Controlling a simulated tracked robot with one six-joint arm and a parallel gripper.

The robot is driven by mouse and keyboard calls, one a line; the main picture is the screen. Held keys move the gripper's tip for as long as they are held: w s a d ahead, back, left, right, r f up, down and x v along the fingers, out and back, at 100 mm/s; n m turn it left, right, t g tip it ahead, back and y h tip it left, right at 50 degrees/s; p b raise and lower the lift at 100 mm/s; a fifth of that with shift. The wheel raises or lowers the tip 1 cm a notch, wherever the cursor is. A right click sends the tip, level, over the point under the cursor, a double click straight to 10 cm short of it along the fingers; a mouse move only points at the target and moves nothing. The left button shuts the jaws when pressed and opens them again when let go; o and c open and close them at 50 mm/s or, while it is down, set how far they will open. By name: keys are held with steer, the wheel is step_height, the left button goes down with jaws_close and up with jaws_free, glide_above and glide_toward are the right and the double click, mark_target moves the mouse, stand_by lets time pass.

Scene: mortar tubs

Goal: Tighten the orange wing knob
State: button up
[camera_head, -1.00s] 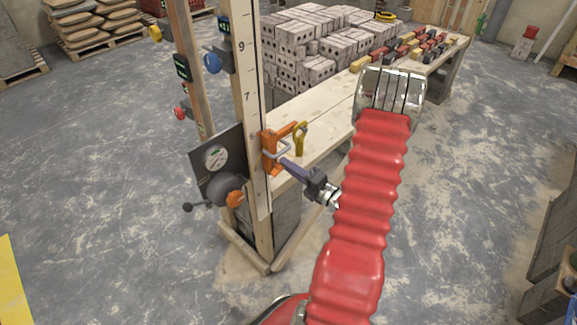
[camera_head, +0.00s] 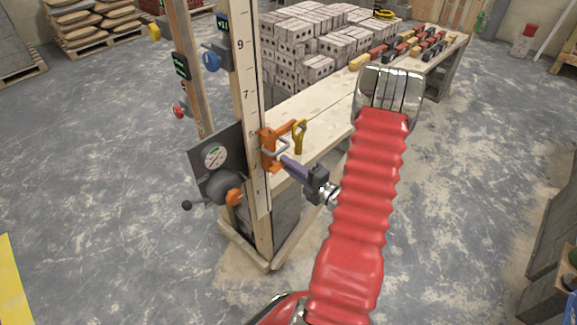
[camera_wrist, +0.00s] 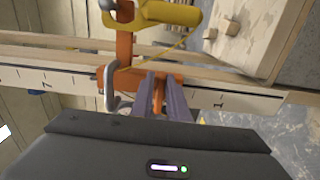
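An orange clamp bracket (camera_head: 267,153) is fixed on the wooden measuring post (camera_head: 247,110). It also shows in the wrist view (camera_wrist: 124,50), with a grey bent rod (camera_wrist: 110,92) at its left. A slim orange piece, seemingly the wing knob (camera_wrist: 158,95), stands between the two purple-grey fingers of my gripper (camera_wrist: 160,84). The fingers are close on both sides of it; whether they press on it I cannot tell. In the head view my gripper (camera_head: 287,164) reaches the bracket from the right, and its fingertips hide the knob there.
A grey plate with a round dial (camera_head: 214,157) and an orange knob (camera_head: 234,197) sits on the post's left. A yellow handle (camera_head: 299,138) stands beside the bracket. A wooden bench (camera_head: 310,110) with grey blocks (camera_head: 300,45) stands behind.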

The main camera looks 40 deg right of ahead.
steer(key=o, duration=0.4)
steer(key=shift+a, duration=0.3)
steer(key=shift+d, duration=0.1)
steer(key=s, duration=1.3)
steer(key=shift+s+d+f, duration=0.1)
steer(key=shift+s+d, duration=0.1)
steer(key=shift+s, duration=0.2)
